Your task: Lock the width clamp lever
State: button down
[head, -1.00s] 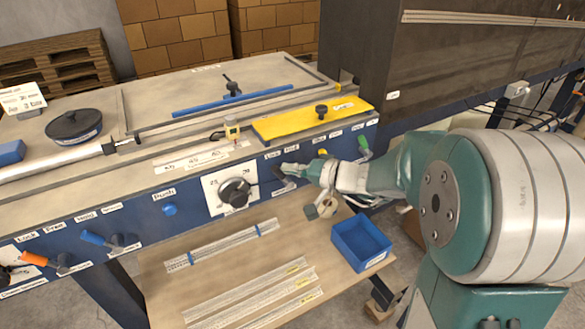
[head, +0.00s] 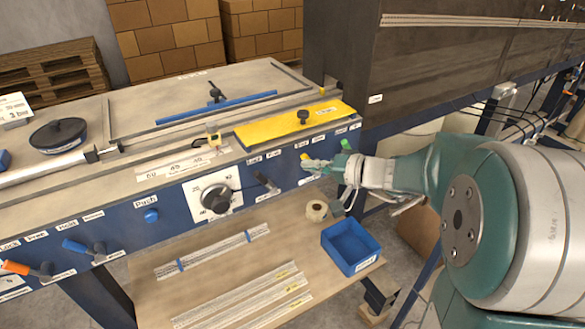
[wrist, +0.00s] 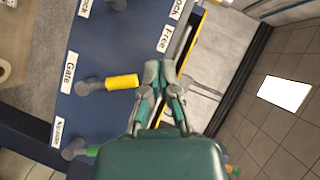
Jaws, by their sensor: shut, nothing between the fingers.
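A black-handled lever (head: 266,183), which I take to be the width clamp lever, sits on the blue front panel right of the black dial. In the wrist view my gripper's fingers (wrist: 161,72) are shut and empty, just right of the yellow handle (wrist: 122,81). Only a dark tip of the black lever (wrist: 117,4) shows there, at the top edge.
A green-handled lever (head: 345,145) is right of the yellow one, close to my gripper. A tape roll (head: 317,210) and a blue bin (head: 351,246) stand on the lower shelf. A yellow plate (head: 295,124) lies on the tabletop above. Blue (head: 75,246) and orange levers (head: 17,267) are far left.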

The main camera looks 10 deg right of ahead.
jog(key=shift+s+a+r+v, duration=0.2)
jog(key=shift+s+a+v, duration=0.05)
jog(key=shift+v, duration=2.25)
jog(key=s+a+f+n+g+h, duration=0.25)
jog(key=s+a+g, duration=0.25)
jog(key=s+a, duration=0.45)
jog(key=s+d+n+h, duration=0.1)
jog(key=s+d+h, duration=0.3)
jog(key=s+h, duration=0.5)
jog(key=shift+s+d+r+t, duration=0.15)
jog(key=shift+s+d+t, duration=0.25)
jog(key=shift+s, duration=0.5)
